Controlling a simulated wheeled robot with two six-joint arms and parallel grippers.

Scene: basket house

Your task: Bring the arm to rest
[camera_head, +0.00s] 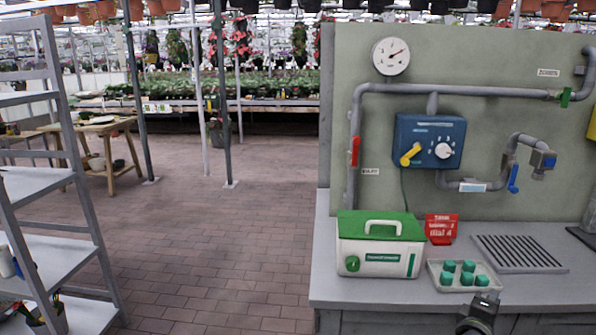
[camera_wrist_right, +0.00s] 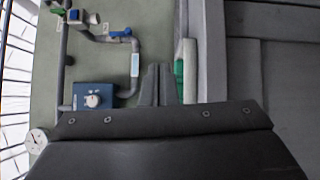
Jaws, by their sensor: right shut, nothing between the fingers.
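My right gripper (camera_head: 484,303) shows at the bottom of the head view, in front of the counter near the small tray. It is dark grey. In the right wrist view its two fingers (camera_wrist_right: 158,85) are together with nothing between them. My left gripper is in neither view.
A grey counter (camera_head: 455,290) holds a green-and-white box (camera_head: 380,252), a red packet (camera_head: 441,228), a tray (camera_head: 436,281) of green pieces and a drain grate (camera_head: 518,253). Behind stands a panel with pipes and a blue control box (camera_head: 430,141). Shelving (camera_head: 52,262) stands left; brick floor between is clear.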

